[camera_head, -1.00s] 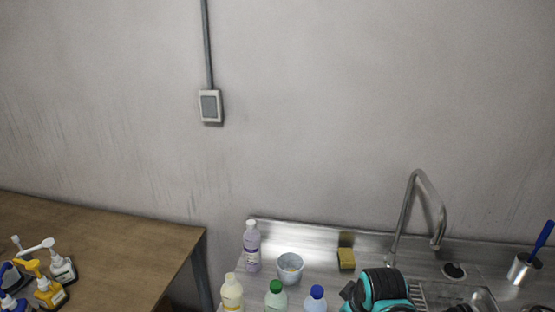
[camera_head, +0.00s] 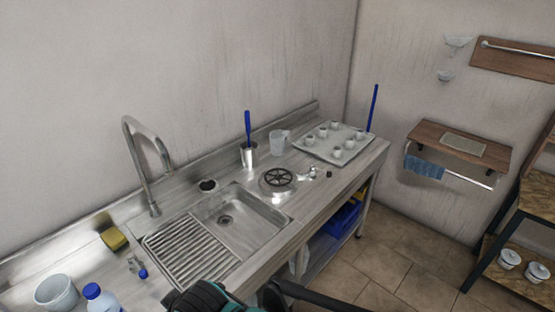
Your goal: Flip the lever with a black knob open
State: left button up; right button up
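A small metal valve (camera_head: 308,173) with a black knob (camera_head: 329,174) sits on the counter, right of the round burner-like fitting (camera_head: 277,179) and in front of the white tray. The valve is small, and I cannot tell its lever's exact angle. A second small metal fitting with a blue knob (camera_head: 142,273) is at the left, beside the drainboard. Teal and black parts of my own arm show at the bottom edge, well short of the black knob. I cannot make out fingertips of either gripper.
The sink basin (camera_head: 238,222) and tall faucet (camera_head: 140,165) are at the left centre. A metal cup with a blue brush (camera_head: 248,152), a clear jug (camera_head: 279,141) and a tray of small cups (camera_head: 312,152) line the back. A bottle (camera_head: 98,297) and tub (camera_head: 56,292) stand front left.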

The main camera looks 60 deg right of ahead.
aim_at(328, 175)
jog(key=z, duration=2.35)
jog(key=i+l+u, duration=0.5)
jog(key=u, duration=0.2)
